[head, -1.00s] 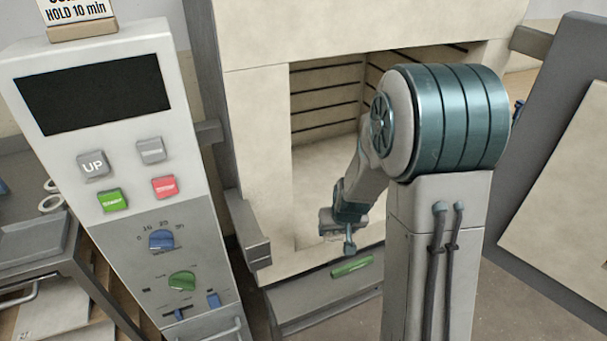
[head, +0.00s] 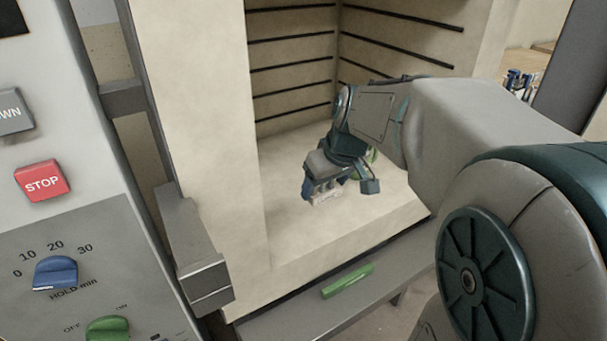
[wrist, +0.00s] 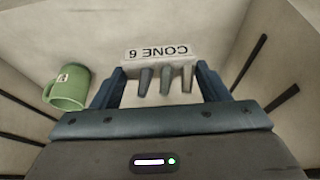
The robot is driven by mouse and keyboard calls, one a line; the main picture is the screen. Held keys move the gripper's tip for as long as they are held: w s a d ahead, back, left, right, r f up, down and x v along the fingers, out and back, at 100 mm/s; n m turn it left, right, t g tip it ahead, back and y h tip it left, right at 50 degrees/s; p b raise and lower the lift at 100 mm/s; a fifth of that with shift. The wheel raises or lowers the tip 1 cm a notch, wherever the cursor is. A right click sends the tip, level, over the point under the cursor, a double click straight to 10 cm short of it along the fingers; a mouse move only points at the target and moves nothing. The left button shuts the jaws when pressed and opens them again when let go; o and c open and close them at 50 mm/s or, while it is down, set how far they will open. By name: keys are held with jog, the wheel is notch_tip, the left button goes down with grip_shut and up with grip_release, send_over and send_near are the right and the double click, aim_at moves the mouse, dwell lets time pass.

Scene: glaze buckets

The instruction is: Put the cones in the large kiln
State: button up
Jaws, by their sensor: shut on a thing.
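The cones are a pale block marked "CONE 6" with three grey cones standing on it; the cone pack (wrist: 158,54) is between my gripper's fingers in the wrist view. It also shows small in the head view (head: 325,194). My gripper (wrist: 158,80) is shut on the block. In the head view my gripper (head: 338,188) is inside the open large kiln (head: 185,130), over its pale floor. I cannot tell whether the block touches the floor.
A green mug (wrist: 70,88) stands in the kiln left of the cones in the wrist view. Grooved walls (head: 290,70) close the chamber. A green bar (head: 347,282) lies on the ledge below the opening. A control panel (head: 60,200) stands at left.

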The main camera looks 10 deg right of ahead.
jog(key=w+a+f, duration=0.1)
jog(key=w+f, duration=0.1)
jog(key=w, duration=0.1)
jog(key=w+f+b, duration=0.1)
jog(key=w+f, duration=0.1)
jog(key=w, duration=0.2)
jog(key=w+a+f, duration=0.1)
jog(key=w+f, duration=0.2)
jog(key=w, duration=0.1)
jog(key=shift+w+a, duration=0.1)
jog(key=shift+a, duration=0.2)
jog(key=shift+f+b, duration=0.7)
jog(key=shift+f, duration=1.2)
jog(key=shift+f, duration=0.1)
jog(key=o, duration=1)
jog(key=shift+f, duration=0.1)
jog(key=p+v, duration=0.2)
jog(key=v, duration=1)
jog(key=s+f+m+g, duration=0.1)
jog(key=s+f, duration=0.1)
jog(key=s, duration=0.5)
jog(key=s+f+m+g+h, duration=0.1)
jog(key=s+f, duration=0.2)
jog(key=s, duration=0.5)
jog(key=s+f+m, duration=0.1)
jog(key=s+f, duration=0.2)
jog(key=s, duration=0.4)
jog(key=shift+s+a+g, duration=0.3)
jog(key=shift+s+g, duration=0.1)
